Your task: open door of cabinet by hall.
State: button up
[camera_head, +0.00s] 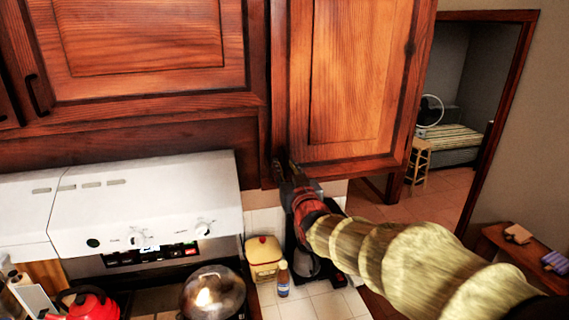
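The cabinet by the hall (357,75) is the wooden upper cabinet at the top centre-right, beside the doorway. Its panelled door appears closed. My gripper (286,165) is raised to the lower left edge of this door, near where a handle would show. The fingertips are small and dark against dark wood, so their gap is not clear. The door's handle is hidden or blends with the fingers; I cannot tell whether they touch it. My arm, in a pale yellow ribbed sleeve, comes in from the lower right.
A white range hood (145,205) is left of my gripper. Below are a red kettle (88,303), a domed metal lid (213,292), a yellow canister (263,256) and a small bottle (283,279). The hall doorway with a stool (419,160) opens on the right.

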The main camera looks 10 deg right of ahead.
jog(key=shift+w, duration=0.65)
jog(key=c, duration=0.3)
jog(key=c, duration=0.4)
grip_shut()
